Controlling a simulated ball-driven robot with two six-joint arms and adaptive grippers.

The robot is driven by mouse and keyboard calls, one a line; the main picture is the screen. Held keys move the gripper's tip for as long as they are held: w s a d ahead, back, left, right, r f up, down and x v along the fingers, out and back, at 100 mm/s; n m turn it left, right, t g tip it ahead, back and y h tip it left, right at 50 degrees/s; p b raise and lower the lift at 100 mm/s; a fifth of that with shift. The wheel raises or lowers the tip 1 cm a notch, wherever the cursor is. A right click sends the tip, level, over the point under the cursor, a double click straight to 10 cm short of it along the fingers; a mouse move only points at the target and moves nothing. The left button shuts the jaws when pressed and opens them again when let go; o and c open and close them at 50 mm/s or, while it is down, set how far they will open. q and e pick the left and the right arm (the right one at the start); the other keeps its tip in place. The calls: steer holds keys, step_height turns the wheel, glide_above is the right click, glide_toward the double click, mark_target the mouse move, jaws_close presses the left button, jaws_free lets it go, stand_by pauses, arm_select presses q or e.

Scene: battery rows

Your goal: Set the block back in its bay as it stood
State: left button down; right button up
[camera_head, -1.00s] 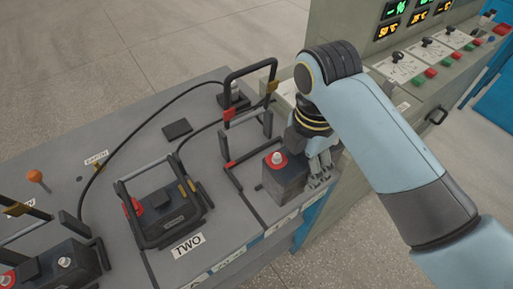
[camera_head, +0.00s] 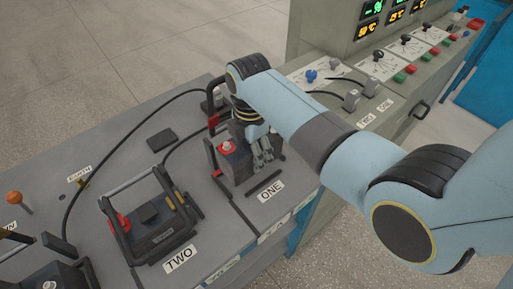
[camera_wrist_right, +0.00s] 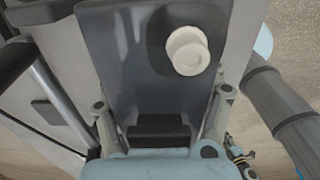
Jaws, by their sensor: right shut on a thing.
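The block (camera_head: 234,166) is a dark battery with a red-collared white post on top. It stands about upright at bay ONE, between the bay's dark bars; whether its base touches the deck I cannot tell. My right gripper (camera_head: 262,156) is shut on the block from its right side and hides part of it. In the right wrist view, the dark block top (camera_wrist_right: 130,55) with a pale post sits between the two fingers (camera_wrist_right: 160,118), above a black grip. The ONE label (camera_head: 271,191) lies just in front of the bay. My left gripper is not in view.
A battery (camera_head: 160,232) stands in bay TWO under its frame, left of bay ONE. Another battery (camera_head: 45,281) is at the lower left. A black cable (camera_head: 100,150) arcs over the deck. A control panel (camera_head: 400,62) with switches and displays stands at the right.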

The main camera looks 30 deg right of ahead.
step_height(320, 180, down, 2)
steer(key=shift+f, duration=0.1)
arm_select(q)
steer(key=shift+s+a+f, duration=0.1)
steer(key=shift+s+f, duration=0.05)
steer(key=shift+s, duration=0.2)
arm_select(e)
steer(key=shift+f, duration=0.5)
steer(key=shift+f, duration=0.1)
steer(key=o, duration=1.8)
steer(key=shift+s+f, duration=0.1)
steer(key=shift+s, duration=0.05)
step_height(320, 180, up, 12)
steer(key=shift+r+p, duration=0.1)
steer(key=shift+p, duration=0.35)
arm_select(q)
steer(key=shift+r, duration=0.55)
arm_select(e)
steer(key=shift+o, duration=0.8)
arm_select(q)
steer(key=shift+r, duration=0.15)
arm_select(e)
steer(key=shift+r, duration=0.1)
